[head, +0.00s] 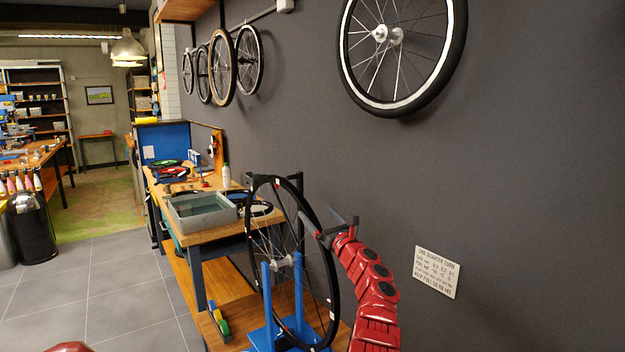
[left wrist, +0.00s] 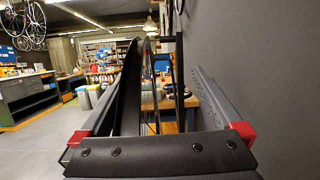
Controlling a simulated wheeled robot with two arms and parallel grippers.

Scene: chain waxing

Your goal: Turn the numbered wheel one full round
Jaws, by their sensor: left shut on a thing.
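The wheel (head: 252,222) is a black-tyred spoked wheel standing upright in a blue stand (head: 267,302). A few small pale marks show on its rim, but I cannot read any numbers. My left gripper (head: 322,232), on a red arm, is at the right side of the wheel and shut on its rim. In the left wrist view the dark wheel (left wrist: 130,88) runs edge-on between the grey fingers of the left gripper (left wrist: 155,95), nearer the left finger. The exact contact is partly hidden. My right gripper is not in view.
A wooden workbench (head: 234,233) behind the wheel holds a grey tray (head: 182,216), a white bottle (head: 226,177) and tools. A dark wall with a sign (head: 437,272) is close on the right. A black bin (head: 32,228) stands left; the tiled floor between is clear.

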